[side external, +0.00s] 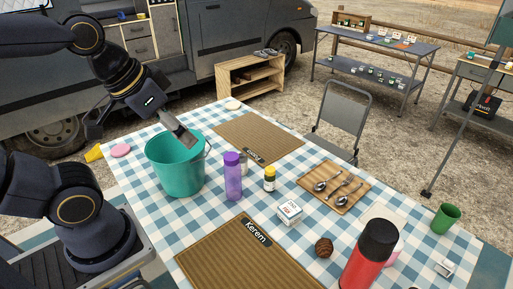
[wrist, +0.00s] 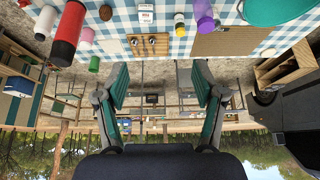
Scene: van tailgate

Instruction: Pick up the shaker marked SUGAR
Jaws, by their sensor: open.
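No SUGAR lettering is readable in either view, so I cannot tell for certain which thing is the shaker. A small dark bottle with a yellow cap and pale label (side external: 270,179) stands upright on the checked tablecloth; it also shows in the wrist view (wrist: 179,26).
Two brown mats (side external: 258,137) (side external: 215,262) lie on the table. A white box (side external: 289,212), a spoon board (side external: 334,186), a pine cone (side external: 324,247), a red flask (side external: 369,256) and a green cup (side external: 445,218) stand to the right. A folding chair (side external: 343,118) is behind.

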